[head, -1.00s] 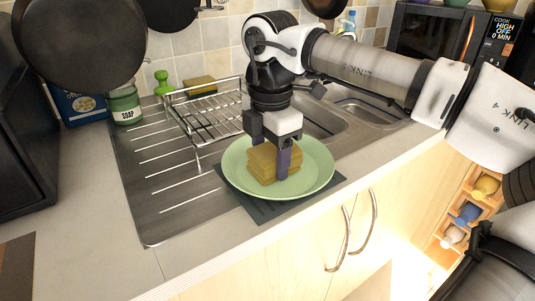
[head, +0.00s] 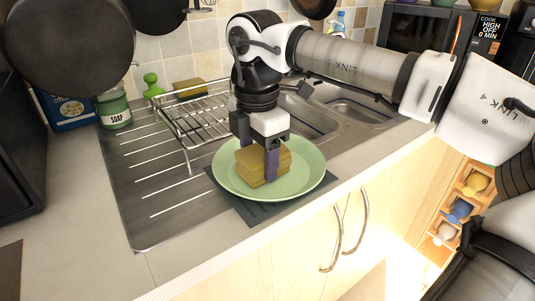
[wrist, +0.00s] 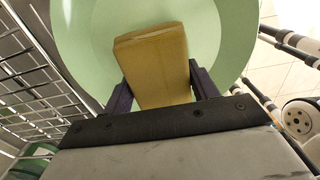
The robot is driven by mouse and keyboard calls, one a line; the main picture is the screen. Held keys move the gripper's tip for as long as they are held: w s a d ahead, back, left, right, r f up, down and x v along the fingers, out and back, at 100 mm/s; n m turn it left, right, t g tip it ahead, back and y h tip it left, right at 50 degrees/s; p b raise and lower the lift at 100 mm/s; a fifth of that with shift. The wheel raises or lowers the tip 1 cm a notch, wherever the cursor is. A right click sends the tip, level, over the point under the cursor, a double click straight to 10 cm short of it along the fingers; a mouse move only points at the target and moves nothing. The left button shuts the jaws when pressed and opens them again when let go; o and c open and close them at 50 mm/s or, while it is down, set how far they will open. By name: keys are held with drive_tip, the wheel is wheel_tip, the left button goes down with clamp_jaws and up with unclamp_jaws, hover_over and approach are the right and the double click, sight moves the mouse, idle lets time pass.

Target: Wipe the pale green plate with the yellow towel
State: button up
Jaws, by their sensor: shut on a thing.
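The pale green plate (head: 308,170) lies flat on a dark mat at the counter's front edge, beside the sink drainer. The yellow towel (head: 255,166), folded into a thick block, is on the plate near its middle. My gripper (head: 265,165) points down over the plate and is shut on the towel, with one dark finger on its near right side. In the wrist view the towel (wrist: 155,65) sits between both fingers, with the plate (wrist: 85,35) around it. The towel's underside is hidden.
A wire dish rack (head: 200,115) stands behind and left of the plate. A soap jar (head: 115,110), a green brush (head: 152,85) and a sponge (head: 189,88) are behind it. Pans hang at the upper left. The drainer left of the plate is clear.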

idle(0.3)
drive_tip(key=shift+w+d+f, duration=0.1)
drive_tip(key=shift+w+d, duration=0.4)
drive_tip(key=shift+d, duration=0.15)
drive_tip(key=shift+w+d, duration=0.45)
drive_tip(key=shift+d, duration=0.2)
drive_tip(key=shift+s+a, duration=0.1)
drive_tip(key=shift+s+a, duration=0.45)
drive_tip(key=shift+a, duration=0.15)
drive_tip(key=shift+s+a, duration=0.4)
drive_tip(key=shift+a, duration=0.2)
drive_tip(key=shift+w+d, duration=0.1)
drive_tip(key=shift+w+d, duration=0.4)
drive_tip(key=shift+d, duration=0.2)
drive_tip(key=shift+w+d, duration=0.4)
drive_tip(key=shift+d, duration=0.2)
drive_tip(key=shift+r+p, duration=0.7)
